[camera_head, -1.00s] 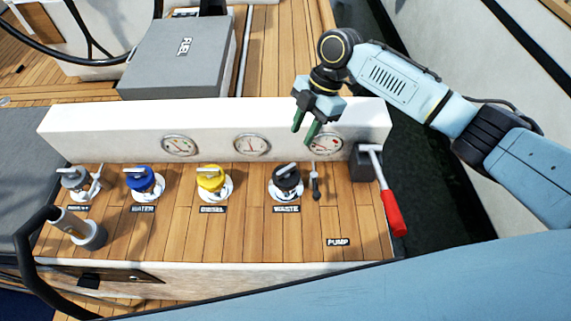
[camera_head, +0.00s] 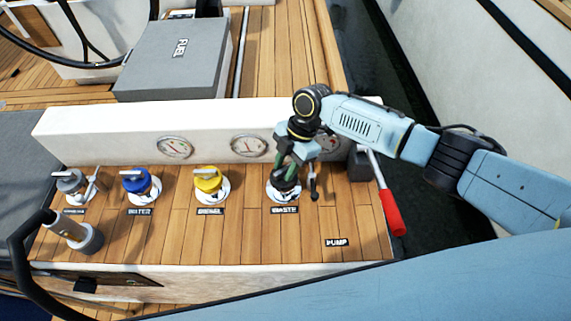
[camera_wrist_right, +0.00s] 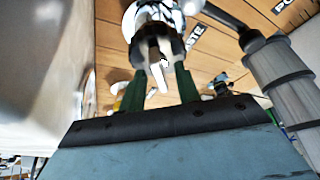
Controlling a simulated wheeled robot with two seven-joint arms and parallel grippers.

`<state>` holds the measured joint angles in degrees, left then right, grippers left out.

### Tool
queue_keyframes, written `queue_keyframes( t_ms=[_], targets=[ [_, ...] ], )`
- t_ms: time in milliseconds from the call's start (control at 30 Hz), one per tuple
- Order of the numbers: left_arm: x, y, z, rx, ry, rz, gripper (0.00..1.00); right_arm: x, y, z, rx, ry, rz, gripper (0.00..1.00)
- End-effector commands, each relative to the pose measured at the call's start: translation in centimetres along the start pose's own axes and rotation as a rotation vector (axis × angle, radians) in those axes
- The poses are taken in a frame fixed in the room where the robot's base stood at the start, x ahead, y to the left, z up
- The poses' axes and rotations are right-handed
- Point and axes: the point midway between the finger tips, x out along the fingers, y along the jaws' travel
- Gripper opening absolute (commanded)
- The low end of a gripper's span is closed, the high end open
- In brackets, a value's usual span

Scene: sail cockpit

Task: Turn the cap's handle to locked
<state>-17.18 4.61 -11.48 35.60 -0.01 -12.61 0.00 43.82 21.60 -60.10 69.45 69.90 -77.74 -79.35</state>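The black cap (camera_head: 284,184) marked WASTE sits in a white ring on the wooden deck. My right gripper (camera_head: 284,170) has come down over it and hides much of it in the head view. In the right wrist view the cap (camera_wrist_right: 152,28) lies just ahead of the fingers, and its pale handle (camera_wrist_right: 160,72) points into the gap between them. The two green fingers of my right gripper (camera_wrist_right: 138,85) stand apart, one on each side of the handle, with space visible beside it. Whether they touch the cap is unclear. My left gripper is not in view.
Yellow (camera_head: 208,180), blue (camera_head: 137,181) and grey (camera_head: 70,183) caps stand left in the row. A white wall with gauges (camera_head: 100,134) runs behind.

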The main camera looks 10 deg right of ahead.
Motion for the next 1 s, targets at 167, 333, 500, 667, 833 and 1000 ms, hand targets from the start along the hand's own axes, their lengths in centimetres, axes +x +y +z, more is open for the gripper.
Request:
queue_keyframes(
  t_ms=[167, 333, 500, 667, 833, 1000],
  targets=[
    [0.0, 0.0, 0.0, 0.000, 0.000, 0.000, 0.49, 0.0, 0.0, 0.0, 0.000, 0.000, 0.000, 0.14],
    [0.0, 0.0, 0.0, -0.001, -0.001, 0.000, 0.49, 0.0, 0.0, 0.0, 0.000, 0.000, 0.000, 0.00],
    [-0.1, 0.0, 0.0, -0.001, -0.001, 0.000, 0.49, -0.1, 0.0, 0.0, 0.005, 0.001, 0.001, 0.00],
    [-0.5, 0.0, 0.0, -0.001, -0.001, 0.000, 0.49, -0.1, 0.0, -0.1, 0.033, 0.002, 0.014, 0.00],
    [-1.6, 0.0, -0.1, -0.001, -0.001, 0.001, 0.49, -0.3, -0.1, -0.2, 0.110, 0.003, 0.045, 0.00],
    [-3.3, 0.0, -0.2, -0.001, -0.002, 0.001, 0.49, -0.4, -0.2, -0.3, 0.235, 0.003, 0.095, 0.00]
  ],
)
